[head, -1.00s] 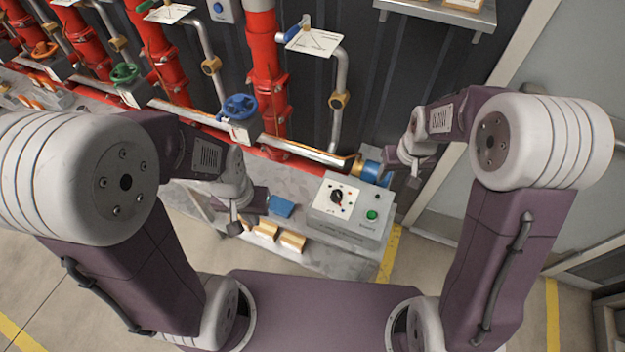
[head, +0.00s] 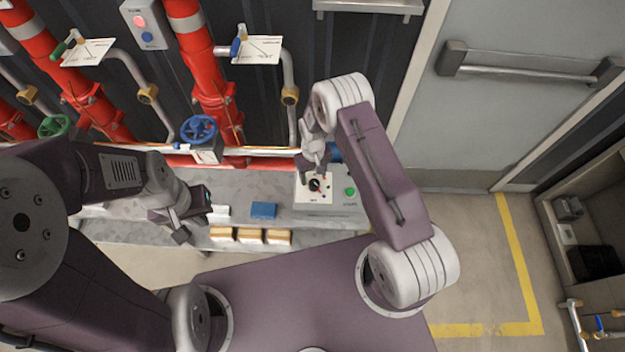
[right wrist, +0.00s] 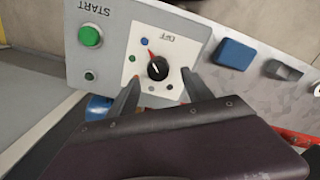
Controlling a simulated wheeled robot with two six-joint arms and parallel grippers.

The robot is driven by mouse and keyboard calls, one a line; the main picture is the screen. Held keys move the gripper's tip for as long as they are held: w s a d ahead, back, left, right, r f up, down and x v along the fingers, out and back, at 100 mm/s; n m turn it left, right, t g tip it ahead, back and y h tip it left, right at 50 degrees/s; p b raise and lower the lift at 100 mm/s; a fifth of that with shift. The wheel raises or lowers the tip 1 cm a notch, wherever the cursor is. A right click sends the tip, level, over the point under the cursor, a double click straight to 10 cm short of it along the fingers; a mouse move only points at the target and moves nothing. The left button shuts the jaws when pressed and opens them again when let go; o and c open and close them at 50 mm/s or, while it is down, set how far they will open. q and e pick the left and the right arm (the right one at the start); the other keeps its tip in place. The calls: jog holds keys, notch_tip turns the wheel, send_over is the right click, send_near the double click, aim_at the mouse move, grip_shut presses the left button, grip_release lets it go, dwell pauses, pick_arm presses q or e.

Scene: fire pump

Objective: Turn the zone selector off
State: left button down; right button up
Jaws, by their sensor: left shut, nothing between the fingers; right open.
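The zone selector is a black round knob (head: 315,185) with a red pointer on a white plate of a grey control box (head: 343,203). In the head view my right gripper (head: 313,168) is just above the box. My left gripper (head: 192,222) is shut and empty, left of the box over the bench.
A green START button (right wrist: 90,36) sits on the same box beside the selector plate. Red pipes and a blue valve wheel (head: 198,131) stand behind.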

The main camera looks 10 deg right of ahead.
aim_at(314, 182)
jog(key=f, duration=0.4)
jog(key=shift+s+d+f, duration=0.15)
jog(key=shift+d+f, duration=0.05)
jog(key=shift+d, duration=0.15)
jog(key=shift+f, duration=0.1)
jog(key=shift+a, duration=0.2)
jog(key=shift+c, duration=0.7)
jog(key=shift+d, duration=0.1)
grip_shut()
pick_arm(q)
jog(key=shift+s+d+r, duration=0.1)
jog(key=shift+d+r, duration=0.1)
jog(key=shift+r, duration=0.05)
jog(key=shift+f, duration=0.1)
